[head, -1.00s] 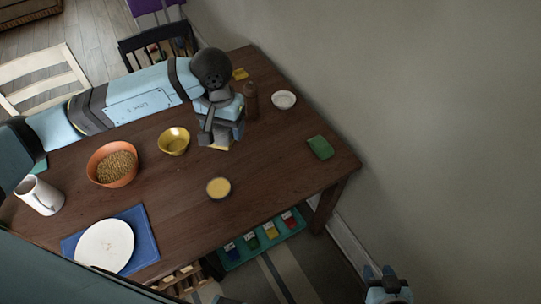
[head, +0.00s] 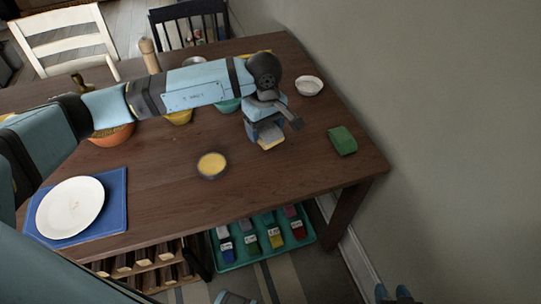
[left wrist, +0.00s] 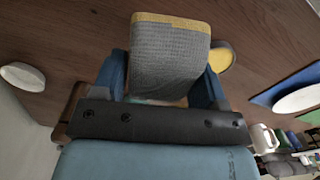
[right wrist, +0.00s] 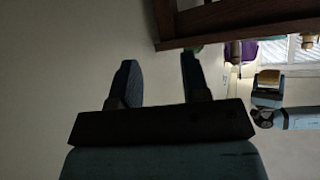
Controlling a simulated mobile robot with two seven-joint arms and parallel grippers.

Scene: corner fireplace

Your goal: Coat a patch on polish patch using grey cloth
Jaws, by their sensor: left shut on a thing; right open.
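My left gripper (head: 267,134) is shut on the grey cloth (left wrist: 170,50), a folded pad with a yellow band along its far edge. In the head view the cloth's pale, yellowish end (head: 271,144) shows below the fingers, close over the brown table; contact cannot be told. A round tin with a yellow filling (head: 211,165) stands left of this gripper, and its yellow disc (left wrist: 222,57) shows partly behind the cloth in the left wrist view. I cannot make out a separate polish patch on the wood. My right gripper (right wrist: 157,70) is open and empty, off the table.
A green block (head: 342,140) and a white bowl (head: 309,86) lie right of my left gripper. A white plate (head: 70,207) on a blue mat (head: 117,205) and an orange bowl (head: 110,136) are left. A teal tray (head: 232,264) sits below. The table's right front is clear.

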